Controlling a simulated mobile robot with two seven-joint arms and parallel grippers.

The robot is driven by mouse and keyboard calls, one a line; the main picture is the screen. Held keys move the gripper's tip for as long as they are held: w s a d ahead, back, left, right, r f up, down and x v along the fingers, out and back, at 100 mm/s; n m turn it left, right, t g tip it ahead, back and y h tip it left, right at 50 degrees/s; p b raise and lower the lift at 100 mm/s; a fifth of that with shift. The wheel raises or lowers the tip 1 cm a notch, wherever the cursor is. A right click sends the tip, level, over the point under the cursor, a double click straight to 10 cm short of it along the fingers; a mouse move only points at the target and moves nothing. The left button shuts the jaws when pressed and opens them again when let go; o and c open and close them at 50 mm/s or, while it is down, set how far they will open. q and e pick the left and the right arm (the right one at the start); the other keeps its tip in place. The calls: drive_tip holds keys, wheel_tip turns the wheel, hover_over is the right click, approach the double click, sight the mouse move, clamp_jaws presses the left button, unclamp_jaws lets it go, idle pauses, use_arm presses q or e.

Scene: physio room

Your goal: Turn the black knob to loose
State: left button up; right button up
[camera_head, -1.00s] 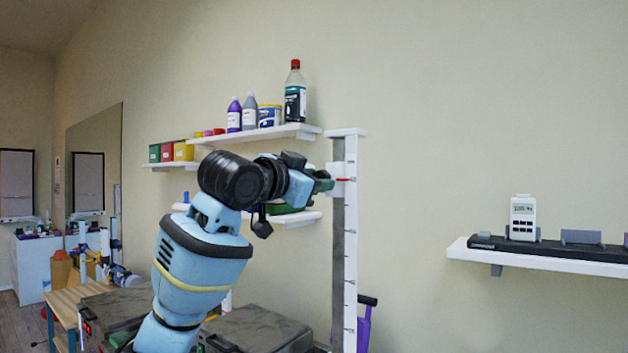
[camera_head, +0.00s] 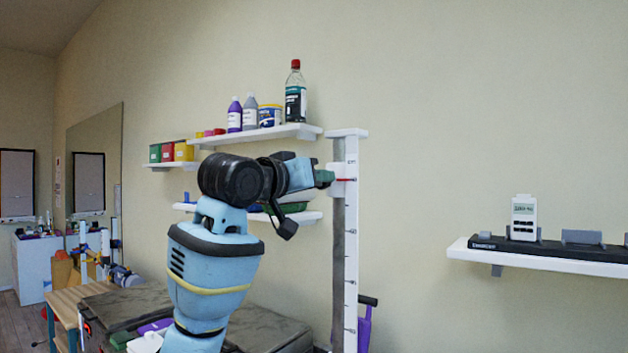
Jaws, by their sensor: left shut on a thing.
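A tall white post (camera_head: 351,255) with a marked scale stands against the wall, with a white slider (camera_head: 343,187) and a red line partway up it. My left gripper (camera_head: 326,178) reaches in from the left and meets the slider's left side at its fingertips. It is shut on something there. The black knob itself is hidden by the gripper, so its setting cannot be read. My right gripper is not in view.
Shelves with bottles (camera_head: 295,92), tubs and boxes hang behind my left arm. A white shelf (camera_head: 540,256) at the right holds a black bar and a small display device (camera_head: 523,217). Dark padded tables (camera_head: 270,330) stand below. The wall between post and right shelf is clear.

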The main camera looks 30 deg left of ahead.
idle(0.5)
use_arm(q)
drive_tip(key=o, duration=1)
drive_tip(key=shift+s, duration=0.1)
drive_tip(key=s, duration=0.7)
drive_tip(key=shift+s+a, duration=0.3)
